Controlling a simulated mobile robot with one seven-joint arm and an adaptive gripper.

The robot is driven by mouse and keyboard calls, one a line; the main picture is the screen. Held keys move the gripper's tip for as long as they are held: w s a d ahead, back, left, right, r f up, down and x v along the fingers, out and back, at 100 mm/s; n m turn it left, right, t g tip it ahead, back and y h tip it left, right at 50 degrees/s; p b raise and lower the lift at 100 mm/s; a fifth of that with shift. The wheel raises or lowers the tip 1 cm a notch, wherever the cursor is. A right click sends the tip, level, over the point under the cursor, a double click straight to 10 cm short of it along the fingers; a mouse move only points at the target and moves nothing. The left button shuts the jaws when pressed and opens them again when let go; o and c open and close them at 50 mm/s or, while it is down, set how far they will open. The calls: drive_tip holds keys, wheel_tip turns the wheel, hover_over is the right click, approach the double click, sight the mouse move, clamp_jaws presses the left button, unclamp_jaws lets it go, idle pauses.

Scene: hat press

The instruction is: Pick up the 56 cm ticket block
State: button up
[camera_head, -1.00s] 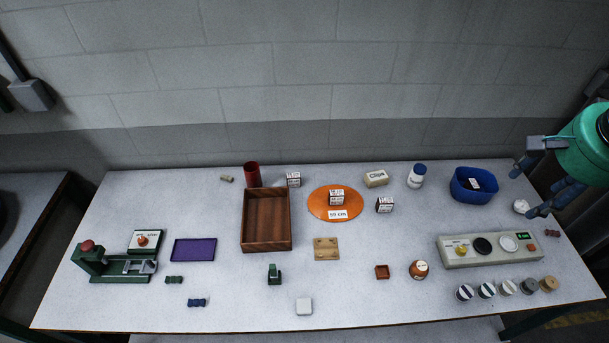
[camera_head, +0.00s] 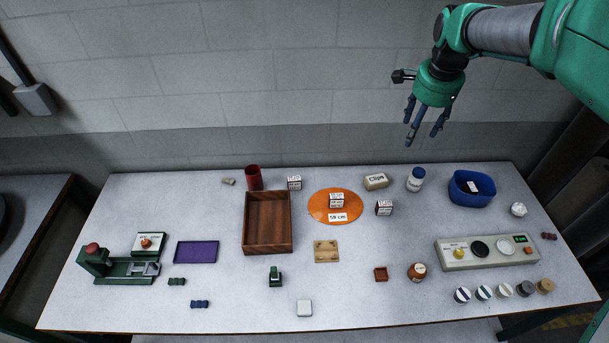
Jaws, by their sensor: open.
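Three small white ticket blocks with dark print stand near the back of the table. One block (camera_head: 294,183) is right of the red cup. One block (camera_head: 337,200) stands on the orange disc (camera_head: 318,206), which carries a label that seems to read 59 cm. One block (camera_head: 384,208) stands just right of the disc. Their print is too small to tell which is 56 cm. My gripper (camera_head: 425,128) is open and empty, fingers pointing down, high in front of the wall and well above the blocks.
A wooden tray (camera_head: 247,225) and a red cup (camera_head: 254,177) are left of the disc. A Clips box (camera_head: 376,181), a white bottle (camera_head: 415,180) and a blue bin (camera_head: 488,190) stand at the back right. A control panel (camera_head: 487,264) lies right; a green press (camera_head: 105,265) stands left.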

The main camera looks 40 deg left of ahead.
drive_tip(key=a+f, duration=0.5)
drive_tip(key=a, duration=0.4)
drive_tip(key=m+g+h+p, duration=0.1)
drive_tip(key=m+g+p, duration=0.1)
drive_tip(key=m+p, duration=0.1)
hover_over(295, 179)
wheel_tip(295, 179, down, 23)
drive_tip(key=shift+d+f, duration=0.1)
drive_tip(key=shift+f, duration=0.1)
drive_tip(key=shift+f, duration=0.1)
drive_tip(key=shift+f, duration=4.2)
